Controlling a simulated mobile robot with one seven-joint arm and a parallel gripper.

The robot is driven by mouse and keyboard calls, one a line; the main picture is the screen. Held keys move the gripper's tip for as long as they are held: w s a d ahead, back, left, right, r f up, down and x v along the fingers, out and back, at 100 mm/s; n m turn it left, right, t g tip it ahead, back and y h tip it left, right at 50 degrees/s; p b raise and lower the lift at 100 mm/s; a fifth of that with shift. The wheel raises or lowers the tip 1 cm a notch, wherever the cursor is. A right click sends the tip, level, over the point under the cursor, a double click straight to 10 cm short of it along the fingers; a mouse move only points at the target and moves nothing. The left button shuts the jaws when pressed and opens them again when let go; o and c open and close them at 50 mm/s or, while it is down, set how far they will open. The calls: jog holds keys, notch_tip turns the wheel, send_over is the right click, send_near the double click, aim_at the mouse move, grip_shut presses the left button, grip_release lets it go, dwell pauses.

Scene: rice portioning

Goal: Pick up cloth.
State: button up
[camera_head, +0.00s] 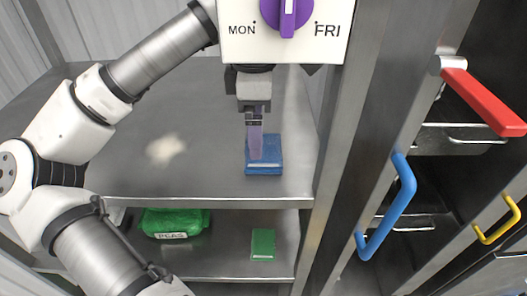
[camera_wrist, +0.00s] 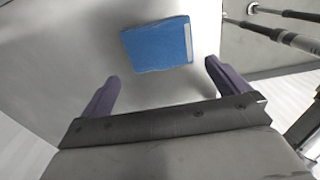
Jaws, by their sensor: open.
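The cloth is a blue folded square with a pale stripe along one edge. In the head view the blue cloth (camera_head: 264,166) lies on the upper metal shelf, near its front right. In the wrist view the cloth (camera_wrist: 157,45) lies beyond the fingertips, roughly centred between them. My gripper (camera_head: 256,155) points down above the cloth, its purple fingers overlapping the cloth in the picture. In the wrist view my gripper (camera_wrist: 162,72) is open, with nothing between its fingers. Contact with the cloth is not visible.
A green cloth (camera_head: 263,244) and a green bag labelled PEAS (camera_head: 174,223) lie on the lower shelf. A MON/FRI dial panel (camera_head: 284,30) hangs above. A metal post (camera_head: 333,130) and doors with red (camera_head: 485,98), blue (camera_head: 388,205) and yellow (camera_head: 499,222) handles stand right. Left shelf area is mostly clear.

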aim_at(263, 154)
notch_tip(263, 154, down, 5)
jog(key=shift+s+f+p, duration=0.1)
jog(key=shift+s+p, duration=0.05)
jog(key=shift+p, duration=0.35)
jog(key=c, duration=0.7)
